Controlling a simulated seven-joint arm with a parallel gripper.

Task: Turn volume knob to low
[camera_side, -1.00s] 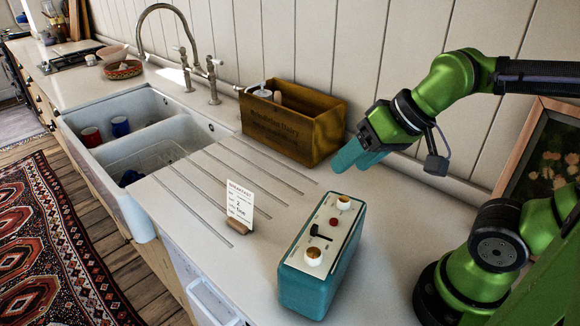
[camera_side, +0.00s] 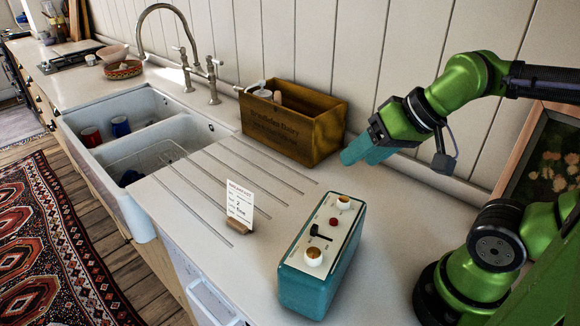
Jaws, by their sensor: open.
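A teal box-shaped device (camera_side: 312,282) stands on the white worktop, with a cream control panel on top. The panel has a knob with a brown top at the near end (camera_side: 313,255) and a similar knob at the far end (camera_side: 343,202). A black lever (camera_side: 319,233) and a red button (camera_side: 333,221) sit between them. I cannot tell from any label which knob is for volume. My gripper (camera_side: 358,153) is open and empty, with teal fingers. It is above the worktop, behind the device and apart from it, near the right end of the wooden crate.
A wooden crate (camera_side: 300,130) stands against the wall. A small card in a wooden stand (camera_side: 240,205) is left of the device. A double white sink (camera_side: 150,150) with a tap lies further left. A framed picture (camera_side: 545,160) leans at the right. The worktop around the device is mostly clear.

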